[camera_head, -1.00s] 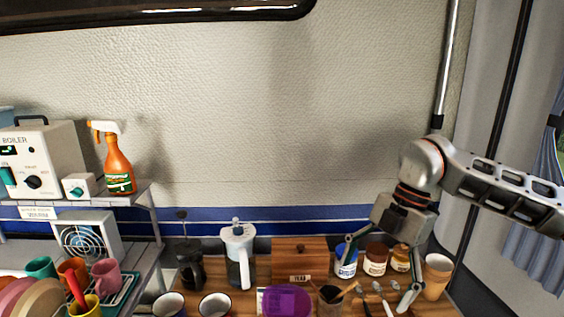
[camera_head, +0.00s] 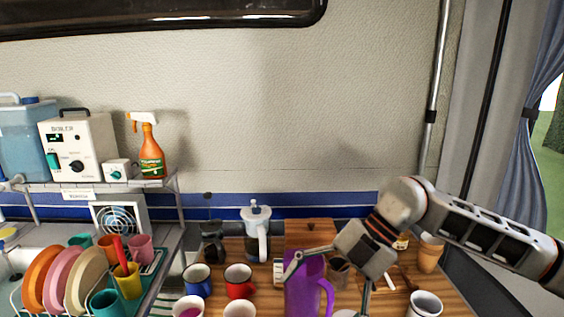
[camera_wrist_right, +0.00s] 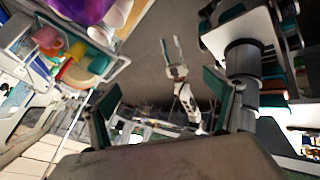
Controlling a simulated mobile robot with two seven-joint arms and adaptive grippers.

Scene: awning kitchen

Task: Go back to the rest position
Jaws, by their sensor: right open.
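My right gripper (camera_head: 326,295) is above the counter in the head view, its fingers spread and pointing down. It overlaps a purple pitcher (camera_head: 303,285) in the picture; I cannot tell whether they touch. In the right wrist view, the right gripper (camera_wrist_right: 160,95) has its fingers wide apart with nothing held between them. My left gripper (camera_wrist_right: 173,58) shows farther off in that view, its two fingers apart and empty. It is not in the head view.
A wooden counter (camera_head: 452,292) holds a blue mug (camera_head: 198,282), a red mug (camera_head: 239,284), a white-lidded jug (camera_head: 257,232) and a tan cup (camera_head: 429,254). A dish rack with plates (camera_head: 62,278) stands left. The orange spray bottle (camera_head: 150,158) is on the shelf.

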